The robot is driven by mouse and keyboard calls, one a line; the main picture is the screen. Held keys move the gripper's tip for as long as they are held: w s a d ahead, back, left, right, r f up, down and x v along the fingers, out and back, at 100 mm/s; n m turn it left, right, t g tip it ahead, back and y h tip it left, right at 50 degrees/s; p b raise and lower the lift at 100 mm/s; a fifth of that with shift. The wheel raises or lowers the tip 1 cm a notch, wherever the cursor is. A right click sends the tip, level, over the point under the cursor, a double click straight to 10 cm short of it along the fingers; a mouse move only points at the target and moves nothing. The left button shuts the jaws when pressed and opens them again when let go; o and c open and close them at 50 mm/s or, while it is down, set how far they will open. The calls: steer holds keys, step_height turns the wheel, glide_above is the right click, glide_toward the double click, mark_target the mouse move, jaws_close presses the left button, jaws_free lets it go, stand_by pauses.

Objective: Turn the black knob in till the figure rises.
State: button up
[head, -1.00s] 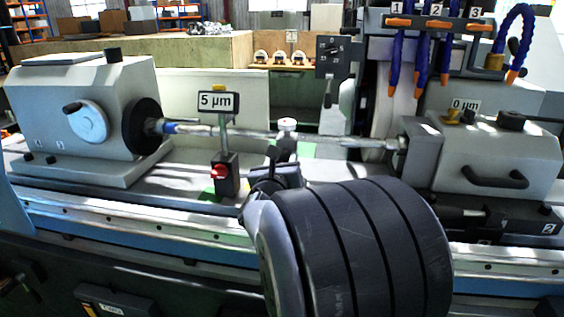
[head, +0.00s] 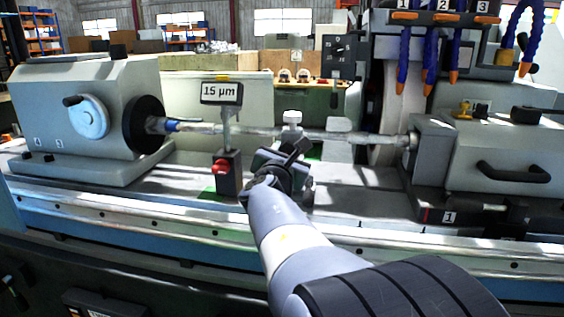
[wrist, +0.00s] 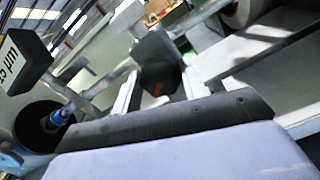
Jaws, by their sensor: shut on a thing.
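The black knob (wrist: 157,62) shows in the wrist view as a dark block with a small red mark on its face. It sits between the two pale fingers of my gripper (wrist: 160,88), which is shut on it. In the head view my gripper (head: 290,165) is at the middle of the machine, just below the long horizontal bar (head: 250,132), and largely hides the knob. The figure on the small display (head: 221,92) reads 15 µm. The display also shows tilted at the left of the wrist view (wrist: 20,65).
The grey headstock (head: 80,110) is at left, the tailstock (head: 510,150) at right. Blue coolant hoses (head: 430,55) hang at upper right. My arm crosses the front rail (head: 150,222).

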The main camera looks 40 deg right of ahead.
stand_by(0.3)
steer(key=o, duration=1)
steer(key=shift+p+v, duration=0.5)
steer(key=shift+v, duration=4.95)
